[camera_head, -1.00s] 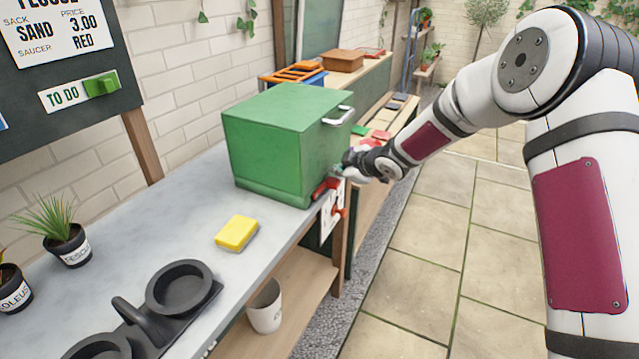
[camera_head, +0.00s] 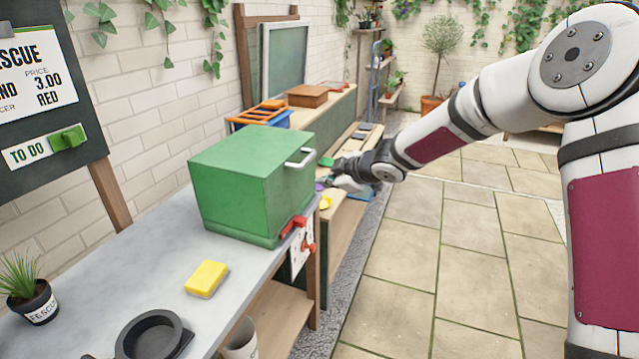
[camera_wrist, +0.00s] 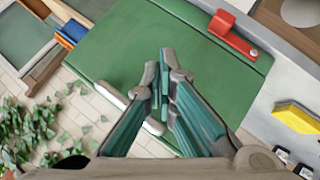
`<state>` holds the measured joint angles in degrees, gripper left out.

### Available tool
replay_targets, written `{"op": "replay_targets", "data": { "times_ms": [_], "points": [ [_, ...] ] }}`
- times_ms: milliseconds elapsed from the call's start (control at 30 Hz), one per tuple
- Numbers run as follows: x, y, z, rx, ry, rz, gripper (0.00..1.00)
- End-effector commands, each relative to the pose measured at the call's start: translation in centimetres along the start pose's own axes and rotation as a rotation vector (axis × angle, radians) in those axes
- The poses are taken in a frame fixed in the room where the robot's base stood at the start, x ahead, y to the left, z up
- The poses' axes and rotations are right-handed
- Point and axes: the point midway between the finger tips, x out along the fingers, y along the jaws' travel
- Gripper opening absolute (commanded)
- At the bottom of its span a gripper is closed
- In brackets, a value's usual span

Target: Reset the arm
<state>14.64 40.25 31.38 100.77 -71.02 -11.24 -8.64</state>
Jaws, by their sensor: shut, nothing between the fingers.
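My gripper (camera_head: 340,182) is at the end of my outstretched arm, just right of the green box (camera_head: 236,190) in the head view. In the wrist view its two teal-padded fingers (camera_wrist: 165,88) are brought together with nothing between them. The green box (camera_wrist: 125,35) fills much of the wrist view behind the fingers. Its pale handle (camera_wrist: 115,98) is partly hidden by the fingers. I cannot tell from these views whether the fingers touch the box.
A red clamp-like part (camera_head: 292,227) sits at the box's lower front corner. A yellow sponge (camera_head: 206,279), a black holder (camera_head: 150,338) and a potted grass (camera_head: 38,300) stand on the grey bench (camera_head: 120,260). The paved floor (camera_head: 420,270) on the right is clear.

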Motion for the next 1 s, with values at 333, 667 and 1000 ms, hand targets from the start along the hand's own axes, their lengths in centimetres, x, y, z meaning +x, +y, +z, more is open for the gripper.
{"op": "replay_targets", "data": {
  "times_ms": [333,667,1000],
  "points": [
    [-7.9,2.1,0.5,0.069,-0.217,0.065,0.0],
    [-24.4,1.7,1.9,0.327,-0.562,0.212,0.0],
    [-40.7,-5.8,1.9,0.729,-0.763,0.316,0.0]
  ]
}}
